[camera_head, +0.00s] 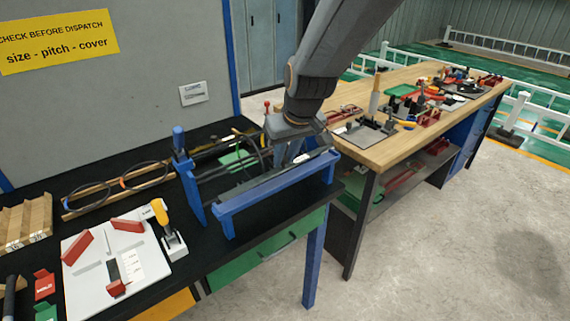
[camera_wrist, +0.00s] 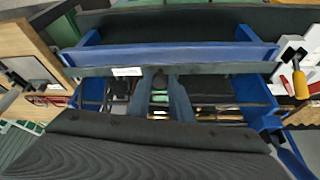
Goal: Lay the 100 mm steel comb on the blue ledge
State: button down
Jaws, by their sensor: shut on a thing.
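The blue ledge (camera_head: 275,188) is a long rail along the front of a blue frame on the black bench. It also shows in the wrist view (camera_wrist: 170,53), running across the upper part. My gripper (camera_head: 288,158) is just behind the ledge, pointing down. In the wrist view my gripper (camera_wrist: 160,78) is shut on a long dark grey bar with a white label, which I take as the steel comb (camera_wrist: 215,69). The comb lies level and roughly parallel to the ledge, close beside it. I cannot tell whether they touch. Its teeth and size marking are not readable.
A blue post (camera_head: 179,142) stands at the frame's left end. A white board (camera_head: 105,250) with red blocks and a yellow-handled clamp (camera_head: 163,220) lie to the left. Dark cables curve behind the frame. A wooden workbench (camera_head: 385,150) with tools stands at the right.

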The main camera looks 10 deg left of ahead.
aim_at(284, 168)
jog(key=shift+f+p, duration=0.3)
jog(key=shift+f, duration=1.3)
jog(key=shift+f, duration=0.1)
jog(key=c, duration=1.6)
grip_release()
jog(key=shift+r, duration=0.2)
jog(key=b+v, duration=0.2)
jog(key=v, duration=0.9)
jog(key=shift+s+d+r, duration=0.15)
jog(key=shift+s+r, duration=0.05)
jog(key=shift+r, duration=0.15)
jog(key=shift+d, duration=0.1)
